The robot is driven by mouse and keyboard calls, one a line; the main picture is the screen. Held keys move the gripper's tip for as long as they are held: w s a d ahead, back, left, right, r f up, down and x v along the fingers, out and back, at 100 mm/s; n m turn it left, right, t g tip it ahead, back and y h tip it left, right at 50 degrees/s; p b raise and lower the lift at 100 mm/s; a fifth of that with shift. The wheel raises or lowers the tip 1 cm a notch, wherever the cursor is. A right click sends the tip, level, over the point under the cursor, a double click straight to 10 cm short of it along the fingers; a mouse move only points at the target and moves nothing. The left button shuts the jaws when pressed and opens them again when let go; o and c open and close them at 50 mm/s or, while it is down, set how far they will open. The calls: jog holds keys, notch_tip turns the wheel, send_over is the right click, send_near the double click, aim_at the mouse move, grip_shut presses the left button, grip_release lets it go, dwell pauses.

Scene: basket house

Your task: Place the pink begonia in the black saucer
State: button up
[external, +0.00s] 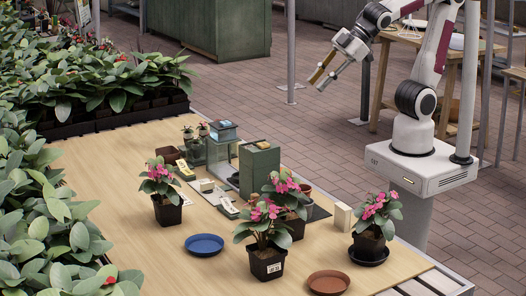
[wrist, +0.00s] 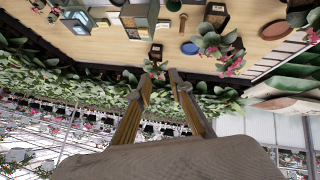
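Several pink begonias in black pots stand on the wooden table in the external view: one at the left (external: 160,187), one in the front middle (external: 264,235), one behind it (external: 286,197) and one at the right (external: 377,224). The black saucer (external: 370,262) is under the right begonia's pot, which appears to stand in it. My gripper (external: 321,80) is open and empty, high beyond the table and well apart from the plants. Its parted fingers also show in the wrist view (wrist: 162,88), with nothing between them.
A blue saucer (external: 204,245) and an empty terracotta saucer (external: 328,282) lie on the table. A green box (external: 260,168), a glass case (external: 222,152) and a pale wooden block (external: 342,216) stand around its middle. Dense foliage (external: 50,235) borders the left. The table's left centre is clear.

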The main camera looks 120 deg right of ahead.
jog(key=s+a+f+m+g+y, duration=0.1)
jog(key=s+a+f, duration=0.1)
jog(key=s, duration=0.5)
jog(key=s+a+f+m+g+y, duration=0.1)
jog(key=s+a+f, duration=0.1)
jog(key=s, duration=0.4)
jog(key=shift+s+a+f+g, duration=0.2)
jog(key=shift+s+a+g, duration=0.2)
jog(key=shift+a, duration=0.25)
